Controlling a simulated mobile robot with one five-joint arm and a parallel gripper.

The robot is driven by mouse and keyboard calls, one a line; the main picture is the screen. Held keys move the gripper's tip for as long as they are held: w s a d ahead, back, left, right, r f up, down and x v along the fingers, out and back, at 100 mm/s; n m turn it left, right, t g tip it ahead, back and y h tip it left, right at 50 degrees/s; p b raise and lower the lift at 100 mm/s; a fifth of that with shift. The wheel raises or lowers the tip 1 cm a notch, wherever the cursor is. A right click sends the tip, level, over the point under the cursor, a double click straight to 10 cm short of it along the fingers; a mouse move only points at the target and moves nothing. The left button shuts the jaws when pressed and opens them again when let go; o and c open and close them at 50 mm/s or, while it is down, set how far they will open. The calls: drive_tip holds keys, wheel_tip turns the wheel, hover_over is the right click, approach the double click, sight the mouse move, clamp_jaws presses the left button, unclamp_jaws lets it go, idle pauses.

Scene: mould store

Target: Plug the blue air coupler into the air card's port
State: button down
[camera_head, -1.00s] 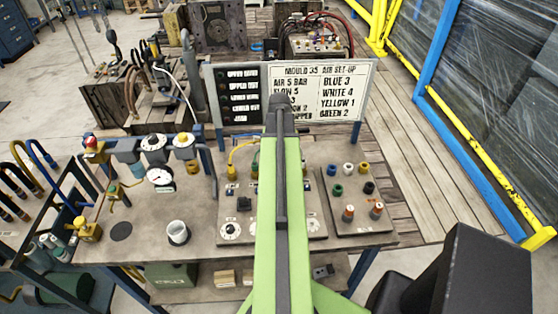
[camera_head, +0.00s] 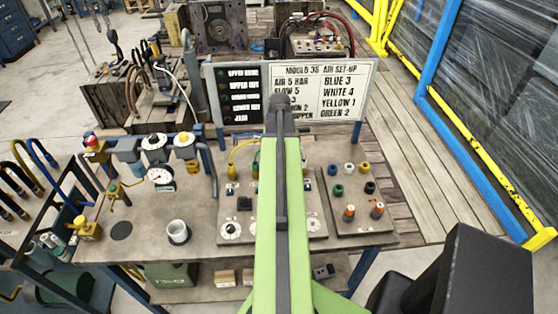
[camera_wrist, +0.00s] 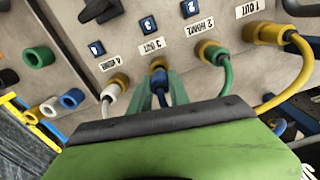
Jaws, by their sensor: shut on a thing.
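My gripper (camera_wrist: 161,92) shows in the wrist view, its two green fingers shut on the blue coupler (camera_wrist: 159,76). The coupler is at the brass-coloured port (camera_wrist: 157,64) by the label "3 OUT". It lines up with that port, but how deep it sits I cannot tell. In the head view my arm hides the gripper and coupler. The air card (camera_head: 335,92) stands behind the bench and reads "BLUE 3", "WHITE 4", "YELLOW 1", "GREEN 2"; my arm covers part of its left side.
Beside port 3 are a white plug (camera_wrist: 110,92), a green plug (camera_wrist: 216,54) and a yellow plug (camera_wrist: 272,34), each with a hose. Loose-looking coloured rings stand on the plate (camera_head: 362,228) right of my arm.

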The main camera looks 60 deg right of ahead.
drive_tip(key=shift+f, duration=0.1)
drive_tip(key=shift+f+b, duration=0.45)
drive_tip(key=shift+b, duration=0.1)
drive_tip(key=shift+f+b, duration=0.55)
idle(1.0)
drive_tip(key=c, duration=1.1)
unclamp_jaws()
drive_tip(key=shift+c, duration=0.2)
drive_tip(key=o, duration=0.4)
drive_tip(key=shift+r, duration=0.1)
wheel_tip(320, 180, up, 8)
drive_tip(key=p, duration=0.7)
drive_tip(key=shift+f+p, duration=0.25)
drive_tip(key=shift+p, duration=0.1)
drive_tip(key=shift+f, duration=0.1)
